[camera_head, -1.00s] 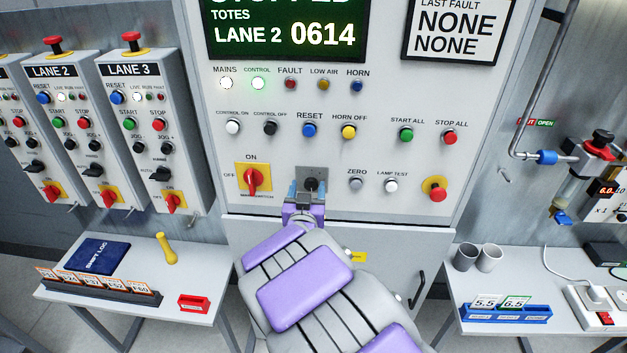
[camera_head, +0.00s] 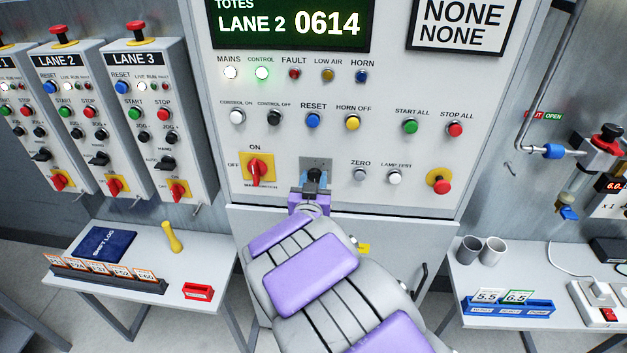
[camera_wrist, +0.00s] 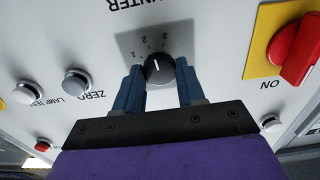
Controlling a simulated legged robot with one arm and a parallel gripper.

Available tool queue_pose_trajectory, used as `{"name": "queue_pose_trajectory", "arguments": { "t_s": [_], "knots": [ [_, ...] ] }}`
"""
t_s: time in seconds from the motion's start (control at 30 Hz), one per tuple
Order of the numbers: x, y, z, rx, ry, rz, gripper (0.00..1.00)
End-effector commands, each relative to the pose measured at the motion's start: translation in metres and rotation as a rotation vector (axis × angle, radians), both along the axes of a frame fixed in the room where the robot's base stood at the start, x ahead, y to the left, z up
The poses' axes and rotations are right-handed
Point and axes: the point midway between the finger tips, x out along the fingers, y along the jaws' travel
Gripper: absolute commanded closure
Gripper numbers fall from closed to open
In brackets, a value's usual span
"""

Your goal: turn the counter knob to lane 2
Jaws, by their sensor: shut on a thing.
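The counter knob (camera_wrist: 158,69) is a black round dial with a white pointer line on a grey plate. In the wrist view the plate shows the numbers 1, 2 and 3. The pointer line points up and slightly left, roughly towards the 2. My gripper (camera_wrist: 160,88) has its two blue fingers on either side of the knob and is shut on it. In the head view my gripper (camera_head: 314,182) covers part of the knob (camera_head: 314,174), and the numbers cannot be read.
The red main switch (camera_head: 256,169) is left of the knob. The ZERO button (camera_head: 359,175), LAMP TEST button (camera_head: 394,177) and red stop button (camera_head: 442,186) are to the right. Side tables stand left (camera_head: 205,250) and right (camera_head: 465,285).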

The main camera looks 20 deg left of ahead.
Motion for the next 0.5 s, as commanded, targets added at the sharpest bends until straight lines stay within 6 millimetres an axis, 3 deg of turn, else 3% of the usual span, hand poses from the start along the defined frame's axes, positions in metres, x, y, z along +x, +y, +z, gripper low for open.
{"name": "queue_pose_trajectory", "arguments": {
  "t_s": [0.5],
  "knots": [
    [-0.0011, 0.0029, 0.0008, -0.214, -0.051, 0.003, 0.92]
  ]
}}
